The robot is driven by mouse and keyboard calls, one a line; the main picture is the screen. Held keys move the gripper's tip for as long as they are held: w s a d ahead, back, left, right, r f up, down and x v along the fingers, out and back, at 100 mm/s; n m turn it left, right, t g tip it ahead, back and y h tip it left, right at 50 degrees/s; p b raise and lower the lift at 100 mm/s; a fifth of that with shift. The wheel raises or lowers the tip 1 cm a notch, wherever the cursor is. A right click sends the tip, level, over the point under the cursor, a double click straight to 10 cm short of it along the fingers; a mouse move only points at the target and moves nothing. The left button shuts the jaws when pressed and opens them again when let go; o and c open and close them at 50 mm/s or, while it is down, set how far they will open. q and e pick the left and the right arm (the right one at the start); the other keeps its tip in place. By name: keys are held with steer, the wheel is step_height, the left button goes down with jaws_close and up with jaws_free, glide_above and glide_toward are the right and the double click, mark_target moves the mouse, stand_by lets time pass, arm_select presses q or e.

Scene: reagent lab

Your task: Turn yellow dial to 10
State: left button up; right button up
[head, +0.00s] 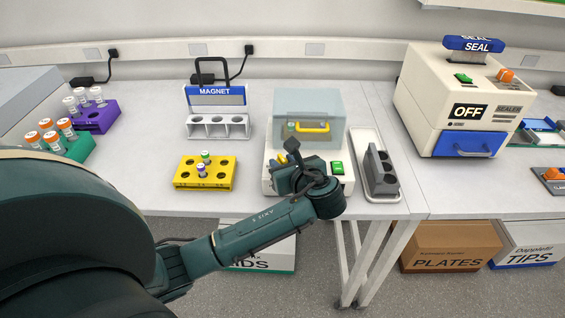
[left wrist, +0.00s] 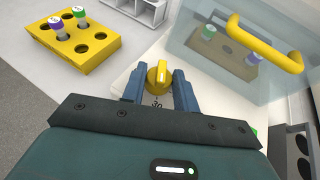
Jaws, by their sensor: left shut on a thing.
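The yellow dial (left wrist: 158,77) is on the white front of a small machine (head: 265,187) with a clear lid. In the left wrist view it sits between the two blue fingers of my left gripper (left wrist: 160,88), which is shut on it. A pale mark runs along the dial's top, and the number 30 is printed just below it; other numbers are hidden. The lid has a yellow handle (head: 312,127), and a green button (head: 337,168) is to the right.
A yellow rack (head: 222,183) with two capped vials stands left of the machine. A magnet rack (head: 217,122) stands behind it. A grey tray (head: 367,145) is close on the right, and a sealer (head: 460,105) stands farther right.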

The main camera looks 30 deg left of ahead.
arm_select(q)
steer(key=n+g, duration=0.2)
steer(key=n+g+y, duration=0.1)
steer(key=g, duration=0.1)
steer(key=n+g+y, duration=0.1)
steer(key=n+g, duration=0.1)
steer(key=shift+w+d+n, duration=0.2)
steer(key=shift+w+n, duration=0.1)
steer(key=shift+w, duration=0.05)
steer(key=shift+w+n+g, duration=0.15)
steer(key=shift+n+g, duration=1.25)
steer(key=shift+g, duration=0.2)
steer(key=shift+a+g, duration=0.1)
steer(key=shift+g, duration=0.2)
steer(key=o, duration=1)
steer(key=shift+c, duration=0.2)
steer(key=shift+w, duration=0.1)
